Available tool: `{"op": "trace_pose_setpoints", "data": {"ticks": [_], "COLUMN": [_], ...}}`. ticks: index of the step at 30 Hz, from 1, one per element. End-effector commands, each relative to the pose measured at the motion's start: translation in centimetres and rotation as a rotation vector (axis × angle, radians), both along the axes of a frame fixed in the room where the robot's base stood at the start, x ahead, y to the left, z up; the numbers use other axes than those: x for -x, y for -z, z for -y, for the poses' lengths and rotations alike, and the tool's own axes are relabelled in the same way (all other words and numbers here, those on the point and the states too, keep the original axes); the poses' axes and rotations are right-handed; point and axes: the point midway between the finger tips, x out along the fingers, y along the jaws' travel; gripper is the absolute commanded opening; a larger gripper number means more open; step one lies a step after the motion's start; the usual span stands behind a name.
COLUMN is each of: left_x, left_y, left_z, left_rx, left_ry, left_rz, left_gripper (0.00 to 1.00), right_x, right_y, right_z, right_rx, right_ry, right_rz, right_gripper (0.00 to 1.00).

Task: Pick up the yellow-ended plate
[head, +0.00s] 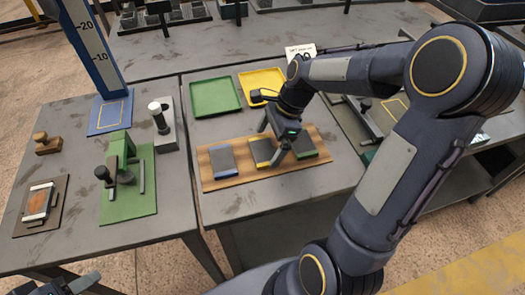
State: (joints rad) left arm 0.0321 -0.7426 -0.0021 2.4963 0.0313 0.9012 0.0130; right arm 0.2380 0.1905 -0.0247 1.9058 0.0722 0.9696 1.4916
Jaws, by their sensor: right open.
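The yellow-ended plate (261,150) is a dark grey slab with a yellow edge. It lies in the middle of a wooden board (211,184), between a blue-ended plate (223,160) and a green-ended plate (303,147). My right gripper (272,143) is open and points down over the right part of the yellow-ended plate. It hides part of that plate and of the green-ended one. Whether its fingers touch the plate cannot be told. My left gripper (66,287) shows only in part at the bottom left corner, away from the plates.
A green tray (215,97) and a yellow tray (262,86) lie behind the board. The left table holds a green fixture (122,175), a blue height gauge (100,52), a cylinder stand (163,125) and a wooden stamp (46,144). The front right tabletop is partly clear.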

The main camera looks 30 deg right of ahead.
Motion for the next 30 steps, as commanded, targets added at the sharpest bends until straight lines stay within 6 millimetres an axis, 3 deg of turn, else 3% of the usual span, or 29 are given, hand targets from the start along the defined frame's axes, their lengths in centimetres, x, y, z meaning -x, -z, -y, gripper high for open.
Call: {"op": "trace_pose_setpoints", "data": {"ticks": [4, 11, 24, 30], "left_x": [0.0, 0.0, 0.0, 0.0], "left_y": [0.17, 0.16, 0.16, 0.13], "left_z": [-0.01, 0.0, 0.0, 0.0], "left_rx": [0.0, 0.0, 0.0, 0.0], "left_ry": [0.0, 0.0, 0.0, 0.0], "left_rz": [0.0, 0.0, 0.0, 0.0], "left_gripper": [0.48, 0.48, 0.48, 0.48], "right_x": [-0.08, -0.09, -0.1, -0.16], "right_y": [1.36, 1.46, 1.43, 1.3], "right_z": [-0.55, -0.61, -0.6, -0.6], "right_rx": [0.0, 0.001, 0.001, 0.001], "right_ry": [-0.001, -0.001, -0.001, 0.0], "right_rz": [0.0, 0.001, 0.001, 0.004], "right_gripper": [1.0, 1.0, 0.44, 0.43]}}
